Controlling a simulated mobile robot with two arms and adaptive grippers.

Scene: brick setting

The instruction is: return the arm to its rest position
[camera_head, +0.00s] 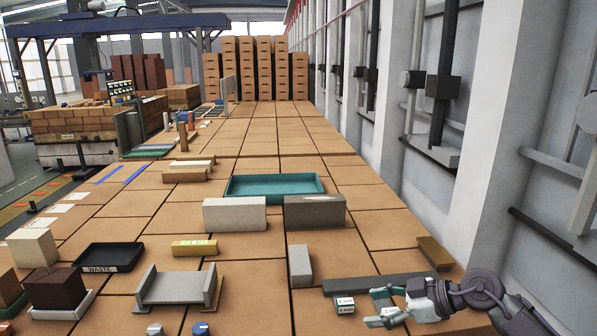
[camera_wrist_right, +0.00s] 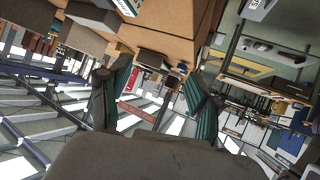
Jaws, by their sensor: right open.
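My right arm (camera_head: 470,292) comes in at the lower right of the head view, low beside the wall. Its gripper (camera_head: 376,307) points left, with two teal-padded fingers spread apart and nothing between them. A small white block with a dark label (camera_head: 344,305) lies just left of the fingertips in the head view. In the right wrist view the open gripper (camera_wrist_right: 158,88) shows both teal fingers with an empty gap. My left gripper is not in the head view.
A dark grey bar (camera_head: 365,284) and a brown brick (camera_head: 436,252) lie near the right arm. A grey block (camera_head: 300,265), a grey channel-shaped holder (camera_head: 176,289), a black waste tray (camera_head: 110,257) and a teal tray (camera_head: 232,187) stand on the tiled surface. Pillars line the right.

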